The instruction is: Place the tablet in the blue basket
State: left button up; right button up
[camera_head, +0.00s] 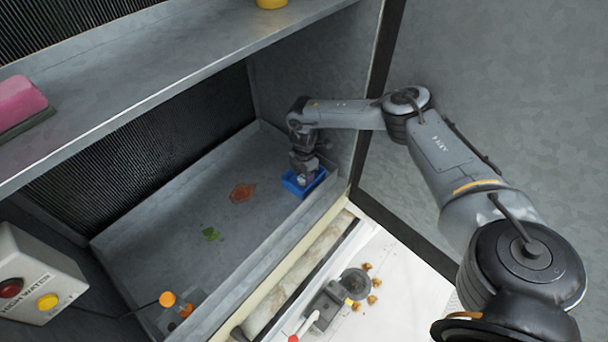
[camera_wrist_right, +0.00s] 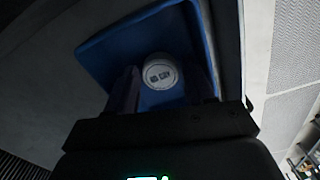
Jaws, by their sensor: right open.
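The blue basket (camera_head: 303,183) sits on the floor of the cooler's lower bay, near its right end. A white round tablet (camera_wrist_right: 160,72) with dark marks on its top lies inside the blue basket (camera_wrist_right: 105,55) in the right wrist view. It also shows as a pale spot in the head view (camera_head: 305,178). My right gripper (camera_head: 304,171) is right over the basket. In the right wrist view its open fingers (camera_wrist_right: 165,95) reach down on either side of the tablet, apart from it as far as I can tell. My left gripper is not in view.
A shelf (camera_head: 150,85) with a pink item (camera_head: 20,100) runs above the bay. A grey box with red and yellow buttons (camera_head: 35,275) stands at the lower left. A green leaf (camera_head: 211,234) and a reddish patch (camera_head: 242,192) lie on the bay floor, which is otherwise mostly clear.

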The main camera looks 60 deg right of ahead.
aim_at(304, 177)
notch_tip(304, 177, up, 12)
jog(key=shift+r, duration=0.2)
dwell(0.4)
dwell(0.4)
